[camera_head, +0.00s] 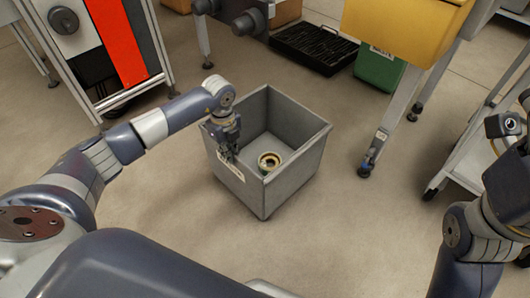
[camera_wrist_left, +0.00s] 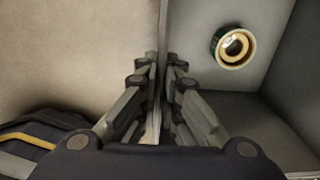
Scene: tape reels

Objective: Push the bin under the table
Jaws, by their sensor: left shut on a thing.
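The grey square bin (camera_head: 291,178) stands on the floor in the middle of the head view, open at the top. A tape reel (camera_head: 269,161) lies inside it on the bottom. My left gripper (camera_head: 230,155) is shut on the bin's left wall, near the white label on the side. In the left wrist view the two fingers (camera_wrist_left: 161,75) straddle the thin bin wall (camera_wrist_left: 163,40), and the reel (camera_wrist_left: 233,47) shows inside to the right. My right arm is at the right edge of the head view, but its gripper cannot be made out.
A table leg with a caster (camera_head: 366,168) stands right of the bin, below a yellow container (camera_head: 400,30). Behind are a black crate (camera_head: 313,48) and a green bin (camera_head: 379,67). A cart (camera_head: 480,145) is at the right. Floor around the bin is clear.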

